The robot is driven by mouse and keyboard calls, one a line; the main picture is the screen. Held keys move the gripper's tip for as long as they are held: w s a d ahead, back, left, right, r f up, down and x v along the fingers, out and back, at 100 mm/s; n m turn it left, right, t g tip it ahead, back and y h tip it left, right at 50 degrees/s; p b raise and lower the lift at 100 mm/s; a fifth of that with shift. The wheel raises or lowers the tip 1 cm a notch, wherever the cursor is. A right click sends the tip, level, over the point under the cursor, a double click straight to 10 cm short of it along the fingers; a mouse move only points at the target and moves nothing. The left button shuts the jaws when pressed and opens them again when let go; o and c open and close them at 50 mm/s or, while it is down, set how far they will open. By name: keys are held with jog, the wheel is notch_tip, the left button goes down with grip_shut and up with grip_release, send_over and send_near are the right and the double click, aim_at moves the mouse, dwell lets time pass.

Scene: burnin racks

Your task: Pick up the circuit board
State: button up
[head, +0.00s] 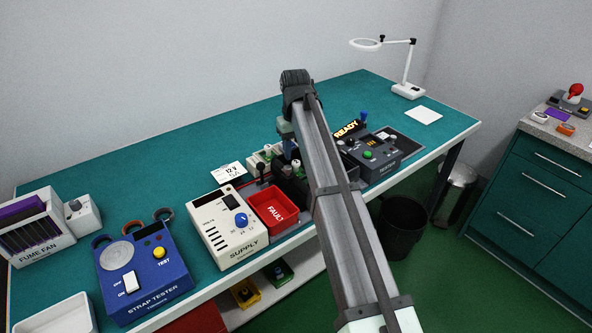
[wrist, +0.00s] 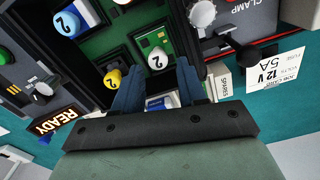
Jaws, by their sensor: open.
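A green circuit board (wrist: 97,46) shows in the wrist view, set in a dark fixture. It carries black square sockets and white, blue and yellow round parts marked "2". My gripper (wrist: 158,86) is open over the board's near edge, its two blue fingers apart. I cannot tell whether the fingers touch anything. A small white and blue block (wrist: 162,102) shows between them. In the head view my arm hides most of the fixture and the board; my gripper (head: 288,140) is pointed down there.
The supply box (head: 234,225), red FAULT tray (head: 272,208) and strap tester (head: 143,270) stand left of the fixture. A grey tester (head: 372,156) and READY sign (head: 347,129) stand right. A magnifier lamp (head: 408,88) is at the far right. The back of the bench is clear.

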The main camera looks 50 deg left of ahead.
aim_at(296, 162)
jog(key=shift+w+a+f, duration=0.1)
jog(key=shift+f, duration=1.25)
jog(key=shift+w+f, duration=0.1)
jog(key=shift+f, duration=1.25)
jog(key=shift+c, duration=0.4)
grip_shut()
